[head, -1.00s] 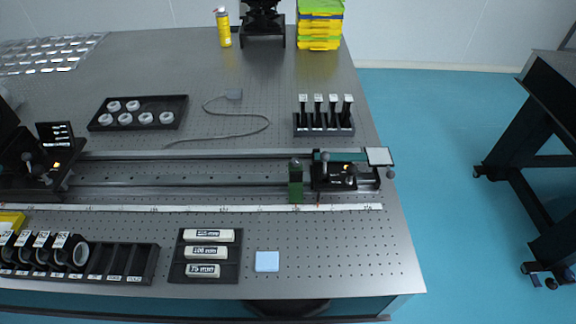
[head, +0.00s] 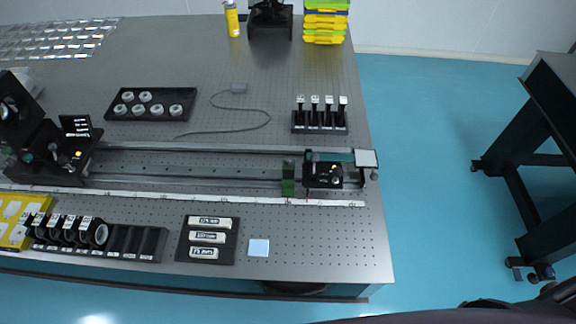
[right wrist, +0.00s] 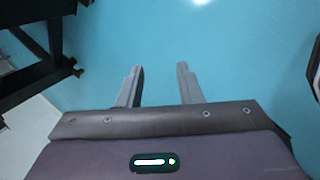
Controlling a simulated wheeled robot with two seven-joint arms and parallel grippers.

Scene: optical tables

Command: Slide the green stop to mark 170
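The green stop (head: 288,180) stands upright on the optical rail (head: 210,180), toward its right end, just left of a black carriage (head: 324,175). A white scale strip (head: 230,199) runs along the front of the rail; its numbers are too small to read. In the right wrist view my right gripper (right wrist: 160,86) is open and empty, with its two fingers apart above the blue floor. Neither gripper shows in the head view, so my left gripper is out of sight.
A black tray of labelled blocks (head: 227,252), a light blue pad (head: 259,247) and a black slotted rack (head: 126,242) lie in front of the rail. Behind it are a post holder (head: 319,128), a cable (head: 235,131) and a tray of round parts (head: 151,103). Another table (head: 548,130) stands at right.

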